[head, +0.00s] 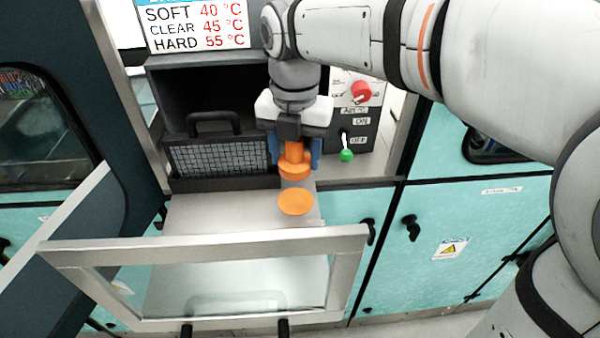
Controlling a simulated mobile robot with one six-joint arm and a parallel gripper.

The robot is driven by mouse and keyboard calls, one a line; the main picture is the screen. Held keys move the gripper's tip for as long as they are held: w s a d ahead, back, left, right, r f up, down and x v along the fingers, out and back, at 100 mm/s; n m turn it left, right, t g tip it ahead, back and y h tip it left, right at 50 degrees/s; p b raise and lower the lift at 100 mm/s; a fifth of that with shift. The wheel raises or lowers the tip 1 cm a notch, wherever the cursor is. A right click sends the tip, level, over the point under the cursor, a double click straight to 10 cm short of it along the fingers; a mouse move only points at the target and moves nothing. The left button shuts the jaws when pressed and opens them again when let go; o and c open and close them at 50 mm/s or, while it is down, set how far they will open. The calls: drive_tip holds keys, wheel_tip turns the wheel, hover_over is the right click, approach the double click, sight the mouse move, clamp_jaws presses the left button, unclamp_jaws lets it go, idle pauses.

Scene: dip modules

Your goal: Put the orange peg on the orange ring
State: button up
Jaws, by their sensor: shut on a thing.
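My gripper (295,155) points downward with its blue fingers shut on the orange peg (295,168). The peg is upright, with a wide round lower part below the fingers. A flat orange disc, which looks like the orange ring (296,202), lies on the metal shelf (235,212). The peg is above and slightly behind the ring in the picture, and a gap shows between them. I cannot see a hole in the ring, and I cannot tell the exact height of the peg.
An open glass-paned door with a metal frame (100,248) is in front of the shelf. A dark box with a mesh basket (220,158) stands behind. The shelf's left side is clear.

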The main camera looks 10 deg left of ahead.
wheel_tip(320, 180, down, 8)
drive_tip(key=shift+s+f+p, duration=0.1)
drive_tip(key=shift+f+p, duration=0.05)
drive_tip(key=shift+p, duration=0.3)
drive_tip(key=shift+f, duration=0.1)
drive_tip(key=o, duration=1)
wheel_tip(320, 180, up, 12)
drive_tip(key=shift+r+b, duration=0.15)
drive_tip(key=shift+b, duration=0.35)
drive_tip(key=shift+d+m, duration=0.45)
drive_tip(key=shift+m, duration=0.05)
drive_tip(key=s+d+f+m+t, duration=0.1)
drive_tip(key=s+d+f+m, duration=0.1)
drive_tip(key=d+m, duration=0.5)
drive_tip(key=s+d+f+m+t, duration=0.1)
drive_tip(key=s+d+f+m, duration=0.2)
drive_tip(key=m, duration=1.2)
drive_tip(key=s+d+f+m+t, duration=0.1)
drive_tip(key=s+d+f+m, duration=0.2)
drive_tip(key=d+m, duration=0.9)
wheel_tip(320, 180, down, 3)
drive_tip(key=shift+s+r, duration=0.1)
drive_tip(key=shift+r, duration=0.1)
